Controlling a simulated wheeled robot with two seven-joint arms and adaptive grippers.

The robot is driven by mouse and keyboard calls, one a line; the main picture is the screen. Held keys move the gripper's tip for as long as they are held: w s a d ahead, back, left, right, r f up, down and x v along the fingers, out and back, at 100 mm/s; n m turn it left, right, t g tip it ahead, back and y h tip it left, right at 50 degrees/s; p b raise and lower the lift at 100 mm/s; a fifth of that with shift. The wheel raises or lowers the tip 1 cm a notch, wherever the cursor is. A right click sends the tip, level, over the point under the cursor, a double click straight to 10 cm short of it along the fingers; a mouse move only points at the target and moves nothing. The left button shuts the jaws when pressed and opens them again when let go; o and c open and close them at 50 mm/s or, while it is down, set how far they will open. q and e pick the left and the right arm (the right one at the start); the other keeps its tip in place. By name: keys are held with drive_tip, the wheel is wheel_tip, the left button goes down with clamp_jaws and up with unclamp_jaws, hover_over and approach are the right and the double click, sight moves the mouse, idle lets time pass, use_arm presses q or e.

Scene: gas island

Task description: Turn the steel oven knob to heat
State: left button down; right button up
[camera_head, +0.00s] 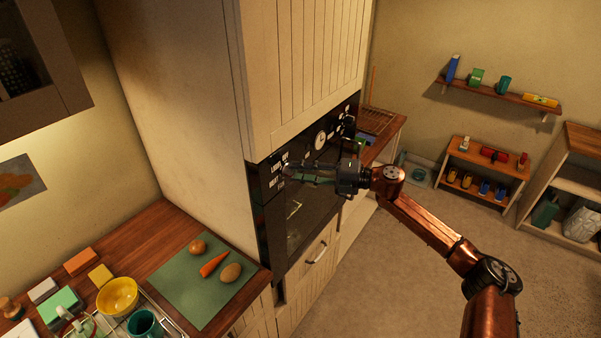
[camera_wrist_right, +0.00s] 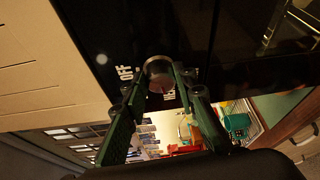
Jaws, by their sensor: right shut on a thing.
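The steel oven knob (camera_wrist_right: 158,70) is round and sits on the black oven panel (camera_wrist_right: 215,25) in the right wrist view. White "OFF" lettering (camera_wrist_right: 125,73) is beside it, and a second label (camera_wrist_right: 168,97) is partly hidden by a finger. My right gripper (camera_wrist_right: 160,80) is shut on the knob, one green finger on each side. In the head view my right gripper (camera_head: 287,172) reaches from the right to the upper left of the black oven front (camera_head: 297,225); the knob is too small there to make out clearly. My left gripper is not in view.
A round dial (camera_head: 320,140) is on the panel farther right. A tall cream cabinet (camera_head: 185,85) stands left of the oven. The wooden counter (camera_head: 150,235) holds a green mat (camera_head: 188,287) with vegetables and a yellow bowl (camera_head: 118,295). The floor (camera_head: 385,275) at right is clear.

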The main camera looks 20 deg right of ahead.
idle(0.4)
drive_tip(key=o, duration=1.1)
drive_tip(key=shift+d, duration=0.1)
drive_tip(key=v, duration=1.1)
drive_tip(key=shift+s+d+r, duration=0.1)
drive_tip(key=shift+s+d, duration=0.05)
drive_tip(key=shift+d, duration=0.2)
